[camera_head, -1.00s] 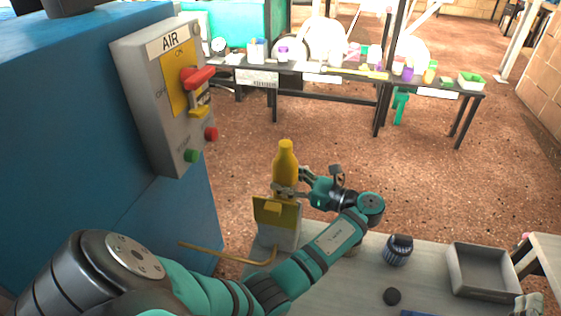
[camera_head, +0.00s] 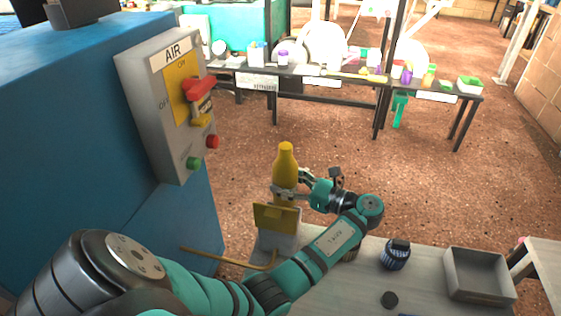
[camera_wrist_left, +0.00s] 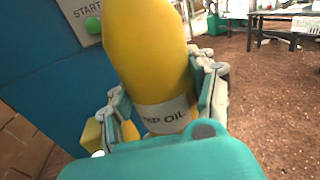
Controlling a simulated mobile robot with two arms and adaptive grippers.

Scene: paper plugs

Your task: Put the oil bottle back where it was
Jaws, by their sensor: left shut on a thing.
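The yellow oil bottle (camera_head: 285,169) stands upright in the head view, at the back of the near table's left end. My left gripper (camera_head: 287,190) is shut on it from the right, around its lower part. In the left wrist view the bottle (camera_wrist_left: 150,55) fills the middle, its label partly reading "OIL", with the fingers (camera_wrist_left: 165,112) on both sides. The bottle's base is hidden behind a grey holder with a yellow plate (camera_head: 277,216), so I cannot tell whether it rests on anything. My right gripper is not in view.
A blue cabinet with a grey AIR switch box (camera_head: 150,95) stands at the left. On the near table (camera_head: 345,290) are a dark ribbed knob (camera_head: 396,254), a black disc (camera_head: 389,299) and a grey tray (camera_head: 479,274).

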